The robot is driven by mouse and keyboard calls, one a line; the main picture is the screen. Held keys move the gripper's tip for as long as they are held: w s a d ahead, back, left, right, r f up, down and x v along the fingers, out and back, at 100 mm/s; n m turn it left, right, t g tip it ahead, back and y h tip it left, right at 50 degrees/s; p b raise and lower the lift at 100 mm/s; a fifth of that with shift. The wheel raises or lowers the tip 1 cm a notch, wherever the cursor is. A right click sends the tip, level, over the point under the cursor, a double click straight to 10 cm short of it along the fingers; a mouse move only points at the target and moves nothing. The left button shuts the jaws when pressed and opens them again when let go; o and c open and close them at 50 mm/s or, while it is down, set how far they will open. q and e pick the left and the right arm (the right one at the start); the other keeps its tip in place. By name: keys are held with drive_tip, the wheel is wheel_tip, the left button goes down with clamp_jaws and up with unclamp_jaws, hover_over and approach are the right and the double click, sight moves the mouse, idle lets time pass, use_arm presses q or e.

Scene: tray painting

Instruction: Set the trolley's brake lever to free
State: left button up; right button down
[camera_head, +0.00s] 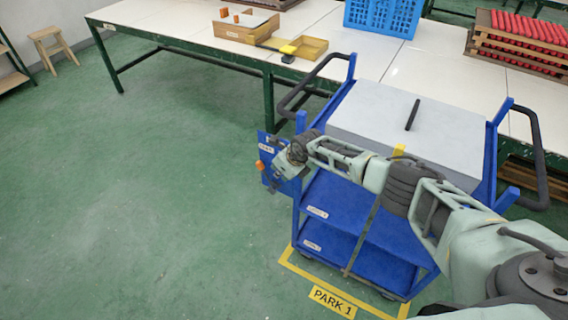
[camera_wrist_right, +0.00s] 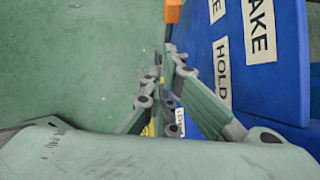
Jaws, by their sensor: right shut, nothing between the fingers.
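The blue trolley (camera_head: 325,195) stands over the yellow floor marking labelled PARK 1. A blue brake panel (camera_head: 265,143) with white labels is on its left side; in the right wrist view the panel (camera_wrist_right: 285,85) shows labels reading "HOLD" and, partly cut off, "AKE". An orange knob (camera_head: 260,165) shows at the panel's left edge, and also at the top of the right wrist view (camera_wrist_right: 173,11). My right gripper (camera_head: 277,173) is shut and empty beside the panel; its fingertips (camera_wrist_right: 167,57) appear apart from the knob. The lever's shaft and exact setting are unclear. My left gripper is out of view.
A grey block (camera_head: 365,115) with a black rod (camera_head: 412,114) lies on the trolley top. Behind is a long white table (camera_head: 180,15) with a wooden box (camera_head: 245,27), a blue crate (camera_head: 384,14) and a rack of red pieces (camera_head: 520,35).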

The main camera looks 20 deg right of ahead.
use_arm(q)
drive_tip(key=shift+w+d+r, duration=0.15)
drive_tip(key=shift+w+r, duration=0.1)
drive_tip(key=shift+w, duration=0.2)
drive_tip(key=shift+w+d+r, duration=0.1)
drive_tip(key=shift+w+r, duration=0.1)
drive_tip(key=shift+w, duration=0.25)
use_arm(e)
wheel_tip(320, 180, up, 6)
drive_tip(key=s, duration=0.1)
drive_tip(key=shift+s+d, duration=0.2)
drive_tip(key=shift+d, duration=0.1)
